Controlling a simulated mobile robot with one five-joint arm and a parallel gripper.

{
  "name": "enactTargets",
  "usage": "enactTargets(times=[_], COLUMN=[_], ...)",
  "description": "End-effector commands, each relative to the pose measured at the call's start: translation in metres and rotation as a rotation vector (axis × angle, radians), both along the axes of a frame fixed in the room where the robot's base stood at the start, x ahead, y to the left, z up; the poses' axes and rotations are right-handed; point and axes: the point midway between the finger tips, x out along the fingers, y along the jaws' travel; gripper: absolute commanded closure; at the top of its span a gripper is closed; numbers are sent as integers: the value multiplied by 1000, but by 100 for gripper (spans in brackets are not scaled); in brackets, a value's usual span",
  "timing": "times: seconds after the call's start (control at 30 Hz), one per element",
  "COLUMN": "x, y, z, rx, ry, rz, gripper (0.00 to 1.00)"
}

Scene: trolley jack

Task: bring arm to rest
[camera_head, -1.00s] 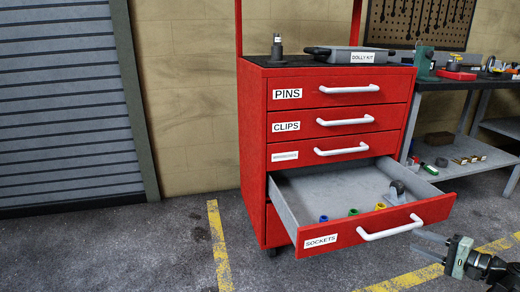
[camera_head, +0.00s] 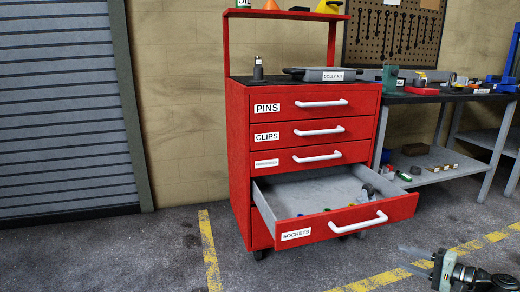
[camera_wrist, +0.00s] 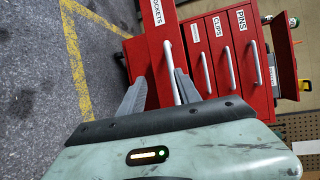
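My gripper (camera_head: 402,258) is at the lower right in the head view, in front of the red tool cabinet (camera_head: 238,165). Its two grey fingers are apart and nothing shows between them. The open SOCKETS drawer (camera_head: 350,222) with its white handle (camera_head: 358,224) stands out from the cabinet, a visible gap away from the fingertips. The wrist view shows the spread fingers (camera_wrist: 160,88) with the drawer handle (camera_wrist: 172,72) beyond them. A grey object (camera_head: 368,191) and several small coloured pieces are in the drawer, partly hidden by its front.
The PINS, CLIPS and third drawers are shut. A dark post-like item (camera_head: 258,68) and the DOLLY KIT case (camera_head: 320,74) stand on top. A workbench (camera_head: 450,97) is at the right. Bare floor (camera_head: 120,260) with yellow lines (camera_head: 210,250) lies in front.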

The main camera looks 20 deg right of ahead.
Motion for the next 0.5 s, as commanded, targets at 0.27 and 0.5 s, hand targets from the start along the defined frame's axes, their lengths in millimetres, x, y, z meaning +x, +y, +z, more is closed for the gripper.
enactTargets(times=[0.27, 0.5], x=[46, 102], y=[49, 131], z=[19, 40], rx=[1, -6], ry=[0, 13], rz=[113, 281], gripper=[60, 60])
